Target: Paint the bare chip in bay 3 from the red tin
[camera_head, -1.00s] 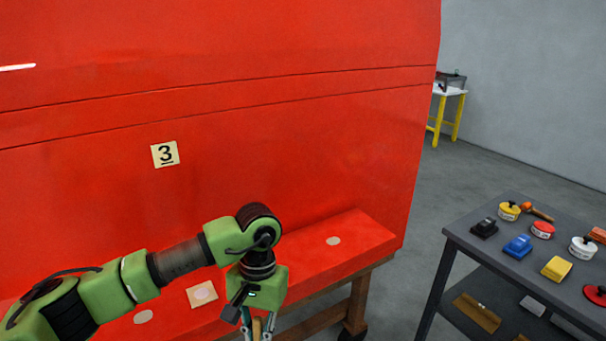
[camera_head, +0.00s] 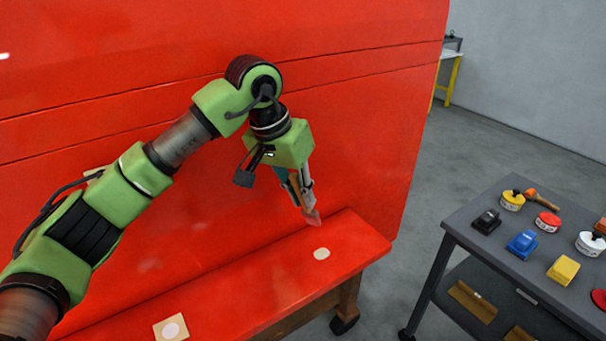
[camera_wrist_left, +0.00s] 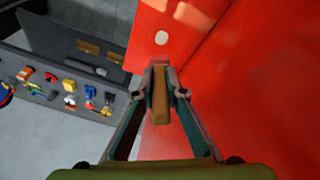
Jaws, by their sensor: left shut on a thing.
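My left gripper (camera_head: 300,196) is shut on a wooden-handled brush (camera_head: 312,217), whose reddish tip points down. The brush tip is above the red ledge and up-left of a pale round chip (camera_head: 321,254), apart from it in the picture. The wrist view shows the brush handle (camera_wrist_left: 160,97) between the fingers and the pale chip (camera_wrist_left: 161,38) beyond it. A second pale round spot (camera_head: 171,329) sits inside a beige square at the ledge's lower left. The red tin (camera_head: 547,222) stands on the grey cart. The bay 3 tag is mostly hidden behind my left arm. My right gripper is out of view.
The large red nosecone wall (camera_head: 370,110) rises behind the ledge (camera_head: 250,290). The grey cart (camera_head: 480,247) at right holds several tins, a yellow block (camera_head: 563,269) and a blue block (camera_head: 522,244). Open floor lies between ledge and cart.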

